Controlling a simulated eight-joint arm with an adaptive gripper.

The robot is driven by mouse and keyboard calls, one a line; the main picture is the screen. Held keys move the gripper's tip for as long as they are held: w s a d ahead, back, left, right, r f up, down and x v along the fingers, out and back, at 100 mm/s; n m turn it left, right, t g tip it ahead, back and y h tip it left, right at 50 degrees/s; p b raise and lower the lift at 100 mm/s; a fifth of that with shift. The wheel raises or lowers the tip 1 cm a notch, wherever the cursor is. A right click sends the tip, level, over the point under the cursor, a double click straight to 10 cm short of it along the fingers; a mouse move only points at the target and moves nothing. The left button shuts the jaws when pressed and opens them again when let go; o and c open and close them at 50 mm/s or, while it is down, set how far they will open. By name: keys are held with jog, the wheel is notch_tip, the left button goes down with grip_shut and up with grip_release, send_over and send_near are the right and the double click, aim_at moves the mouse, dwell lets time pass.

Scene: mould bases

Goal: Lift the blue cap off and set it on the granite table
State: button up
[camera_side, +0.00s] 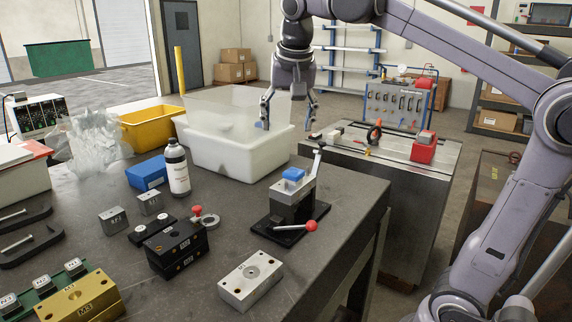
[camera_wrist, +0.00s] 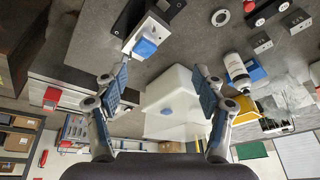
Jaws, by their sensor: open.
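The blue cap (camera_side: 292,174) sits on top of a grey metal block (camera_side: 291,207) with a lever and a red-knobbed handle, near the right edge of the dark granite table (camera_side: 225,224). In the wrist view the blue cap (camera_wrist: 145,48) shows at the top, left of centre, with the bare table (camera_wrist: 190,45) to its right. My gripper (camera_side: 288,126) is open and empty, above and behind the cap, apart from it. In the wrist view my gripper (camera_wrist: 160,72) has its two blue-padded fingers spread wide, with the cap beyond them.
A white tub (camera_side: 240,158) with a clear lid stands behind the cap, close to my gripper. A white bottle (camera_side: 177,168) and blue box (camera_side: 147,172) stand left. A silver block (camera_side: 252,278) and a black block (camera_side: 177,248) lie nearer. Bare table lies between.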

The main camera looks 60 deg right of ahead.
jog(key=w+d+f+m+g+h, duration=0.1)
jog(key=w+d+m+g+h, duration=0.15)
jog(key=w+d+m, duration=0.35)
jog(key=m, duration=0.2)
send_near(293, 171)
jog(key=shift+g+y, duration=0.35)
jog(key=shift+y, duration=0.1)
jog(key=x, duration=0.8)
jog(key=shift+w+d, duration=0.2)
jog(key=shift+d, duration=0.05)
jog(key=shift+r, duration=0.1)
jog(key=c, duration=1.2)
jog(key=shift+r, duration=0.2)
jog(key=shift+r, duration=0.8)
